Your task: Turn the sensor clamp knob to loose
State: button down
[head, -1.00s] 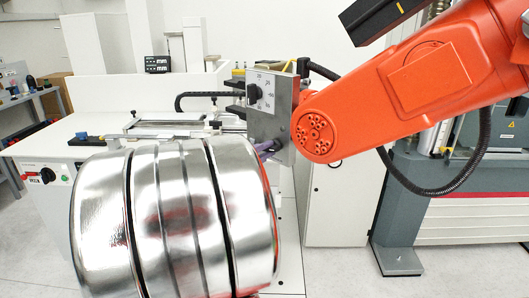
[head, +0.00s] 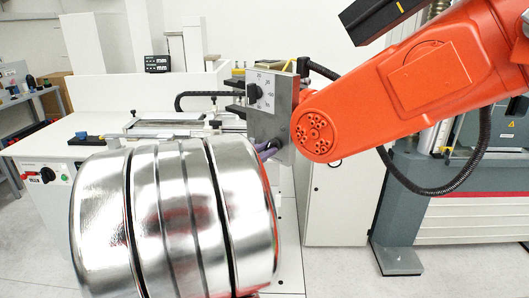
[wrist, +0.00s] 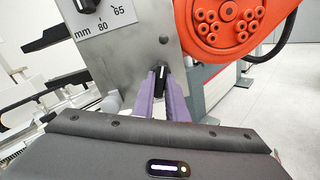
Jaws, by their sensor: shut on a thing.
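A small black knob (wrist: 161,73) sits on the lower part of a grey metal plate (wrist: 140,50) in the wrist view. My gripper (wrist: 163,88) has two purple fingers, shut on this knob from both sides. Only the knob's upper part, with a light mark, shows between the fingertips. In the head view the plate (head: 284,130) stands beyond my large silver forearm. The purple fingers (head: 268,152) show at its lower edge, and the knob itself is hidden there.
A second black knob (head: 253,93) with a numbered scale sits higher on the same unit; it also shows in the wrist view (wrist: 88,5). An orange arm (head: 420,85) stands close on the right. A white bench (head: 60,135) with a flat frame lies to the left.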

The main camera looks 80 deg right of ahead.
jog(key=shift+f+n, duration=0.35)
jog(key=shift+n, duration=0.55)
jog(key=c, duration=2)
grip_release()
jog(key=shift+c, duration=0.2)
jog(key=shift+o, duration=1.4)
jog(key=shift+r, duration=0.2)
jog(key=shift+w+a, duration=0.1)
jog(key=v, duration=1.3)
jog(key=shift+a, duration=0.25)
jog(key=shift+w, duration=0.1)
